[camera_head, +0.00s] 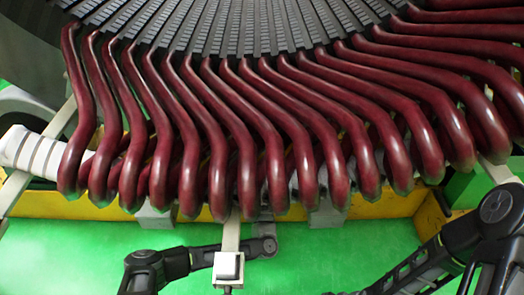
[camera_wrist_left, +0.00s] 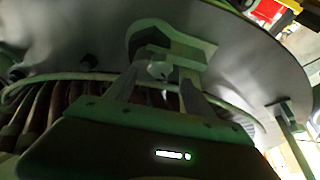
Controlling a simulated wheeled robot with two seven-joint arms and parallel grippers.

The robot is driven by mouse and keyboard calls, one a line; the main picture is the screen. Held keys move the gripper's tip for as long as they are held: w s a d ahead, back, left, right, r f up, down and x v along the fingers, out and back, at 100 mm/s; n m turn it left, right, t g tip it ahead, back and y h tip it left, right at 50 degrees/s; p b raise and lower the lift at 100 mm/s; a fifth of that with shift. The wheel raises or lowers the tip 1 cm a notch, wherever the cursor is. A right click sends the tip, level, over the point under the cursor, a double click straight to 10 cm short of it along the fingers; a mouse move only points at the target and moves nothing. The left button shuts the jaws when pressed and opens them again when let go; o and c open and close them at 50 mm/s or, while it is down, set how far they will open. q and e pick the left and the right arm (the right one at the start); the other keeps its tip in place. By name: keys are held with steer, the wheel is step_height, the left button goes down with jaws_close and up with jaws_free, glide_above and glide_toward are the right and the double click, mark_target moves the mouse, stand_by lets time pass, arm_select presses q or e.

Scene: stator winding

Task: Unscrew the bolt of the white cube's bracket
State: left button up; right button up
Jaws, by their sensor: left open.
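The white cube (camera_head: 229,266) sits at the lower end of a pale upright bracket bar (camera_head: 231,232) in front of the dark red coils, in the head view. In the left wrist view a grey-green bracket (camera_wrist_left: 180,42) hangs by a large grey ring. A small pale rounded piece, perhaps the bolt (camera_wrist_left: 158,70), shows at its underside. My left gripper (camera_wrist_left: 161,82) is open, with its two fingers on either side of that piece; contact cannot be told. In the head view my left arm passes near the cube, but its gripper cannot be made out. My right gripper is out of view.
Dark red coils (camera_head: 247,160) fan out beneath the black slotted stator core (camera_head: 240,25). A yellow beam (camera_head: 100,207) runs behind them. Other pale bracket bars (camera_head: 15,188) stand at the sides. The green floor (camera_head: 330,262) is open below, between my arms.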

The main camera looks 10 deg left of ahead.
arm_select(q)
steer(key=b+x, duration=0.2)
steer(key=x, duration=0.4)
steer(key=shift+w, duration=0.2)
steer(key=shift+a+r, duration=0.1)
steer(key=shift+r, duration=0.05)
jaws_close()
stand_by(0.3)
